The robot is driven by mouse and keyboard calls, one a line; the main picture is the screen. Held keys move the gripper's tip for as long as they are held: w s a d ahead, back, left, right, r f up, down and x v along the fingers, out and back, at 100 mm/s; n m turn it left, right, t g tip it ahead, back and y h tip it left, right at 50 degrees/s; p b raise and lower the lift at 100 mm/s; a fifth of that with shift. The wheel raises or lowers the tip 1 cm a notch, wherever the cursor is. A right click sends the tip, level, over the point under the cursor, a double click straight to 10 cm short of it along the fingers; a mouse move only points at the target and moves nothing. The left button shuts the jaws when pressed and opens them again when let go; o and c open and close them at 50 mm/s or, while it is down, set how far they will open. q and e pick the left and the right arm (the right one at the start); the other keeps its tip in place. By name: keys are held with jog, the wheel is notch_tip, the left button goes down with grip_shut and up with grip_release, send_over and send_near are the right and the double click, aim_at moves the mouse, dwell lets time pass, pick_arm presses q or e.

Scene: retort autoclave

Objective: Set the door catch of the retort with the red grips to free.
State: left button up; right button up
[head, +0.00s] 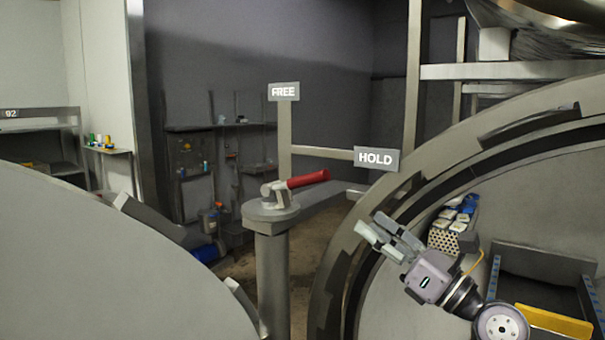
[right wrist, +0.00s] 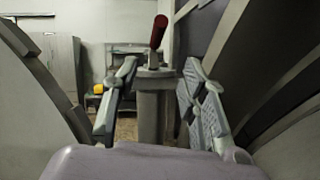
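The door catch is a lever with a red grip (head: 308,180), on a pale pivot (head: 280,194) atop a grey post (head: 273,275). The grip points right, toward the side of the HOLD plate (head: 376,159). The FREE plate (head: 284,91) stands up behind the pivot, to the left. In the right wrist view the red grip (right wrist: 158,31) rises beyond the fingers, above the post (right wrist: 153,105). My right gripper (head: 373,225) is open and empty, right of and below the grip, apart from it. My left gripper is not in view.
The retort's round opening rim (head: 345,265) is at right, with a perforated basket of blue-and-white items (head: 444,238) inside. A large round grey door (head: 90,260) fills the lower left. Shelves (head: 220,128) stand along the back wall. Space above the catch looks clear.

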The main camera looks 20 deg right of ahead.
aim_at(309, 179)
jog(key=p+x, duration=0.2)
jog(key=x, duration=0.6)
jog(key=p+x, duration=0.2)
jog(key=x, duration=0.6)
jog(key=shift+a+r+p, duration=0.2)
jog(key=shift+r+p, duration=0.1)
jog(key=shift+p, duration=0.1)
jog(key=shift+w+a, duration=0.2)
jog(key=shift+w, duration=0.15)
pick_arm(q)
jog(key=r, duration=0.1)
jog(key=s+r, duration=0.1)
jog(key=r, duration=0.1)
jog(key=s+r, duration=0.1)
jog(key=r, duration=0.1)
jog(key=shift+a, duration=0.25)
pick_arm(e)
jog(key=shift+r, duration=0.1)
jog(key=shift+c, duration=0.5)
grip_shut()
